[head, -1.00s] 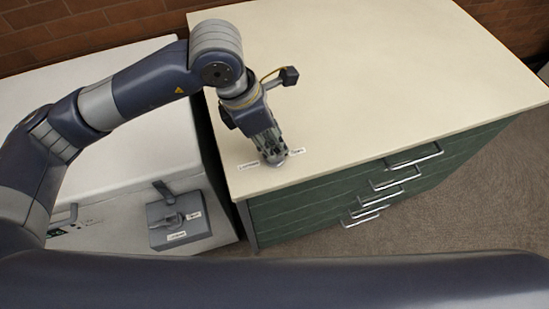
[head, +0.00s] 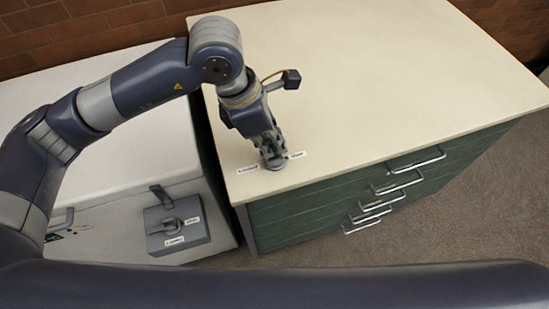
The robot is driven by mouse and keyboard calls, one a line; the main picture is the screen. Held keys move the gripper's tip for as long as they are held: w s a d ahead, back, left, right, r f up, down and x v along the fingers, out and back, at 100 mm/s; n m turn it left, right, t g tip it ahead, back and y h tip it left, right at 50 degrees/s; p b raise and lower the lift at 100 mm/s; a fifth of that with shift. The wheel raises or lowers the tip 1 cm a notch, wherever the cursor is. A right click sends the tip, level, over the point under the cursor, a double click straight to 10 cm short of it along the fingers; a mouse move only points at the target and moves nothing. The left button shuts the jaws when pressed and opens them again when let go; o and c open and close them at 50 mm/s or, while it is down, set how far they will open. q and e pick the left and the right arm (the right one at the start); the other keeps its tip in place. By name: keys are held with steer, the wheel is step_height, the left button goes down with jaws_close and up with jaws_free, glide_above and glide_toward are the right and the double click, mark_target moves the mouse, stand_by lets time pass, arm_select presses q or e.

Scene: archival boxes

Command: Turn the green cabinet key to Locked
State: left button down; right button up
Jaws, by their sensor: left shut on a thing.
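The green cabinet (head: 330,215) has a cream top (head: 380,80) and stands at the right. My left gripper (head: 274,163) points down at the front left corner of its top. It is shut on the key, which is mostly hidden by the fingers; a small round grey base (head: 276,167) shows under the fingertips. One small white label (head: 247,169) lies left of the gripper and another (head: 297,155) lies right of it. Their print is too small to read surely. My right gripper is not in view.
A white cabinet (head: 150,145) stands at the left, with a grey lock box (head: 178,226) with its own lever and labels in front. Several drawer handles (head: 417,160) stick out of the green front. Most of the cream top is clear.

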arm_select(q)
steer(key=m+b, duration=0.1)
steer(key=m, duration=0.1)
steer(key=m+g+b, duration=0.1)
steer(key=m+b, duration=0.1)
steer(key=shift+w+f, duration=0.15)
steer(key=shift+w, duration=0.05)
steer(key=shift+m+b, duration=0.35)
steer(key=shift+m, duration=0.25)
steer(key=shift+g, duration=0.3)
steer(key=shift+m, duration=0.3)
steer(key=shift+m+b, duration=0.6)
steer(key=shift+b, duration=0.05)
steer(key=m+g+b, duration=0.1)
steer(key=m+b, duration=0.1)
steer(key=m, duration=0.1)
steer(key=shift+w+d+y, duration=0.15)
steer(key=shift+y, duration=0.25)
steer(key=shift+m+g+b, duration=0.3)
steer(key=shift+m+b, duration=0.1)
steer(key=shift+m, duration=0.8)
steer(key=shift+y, duration=0.3)
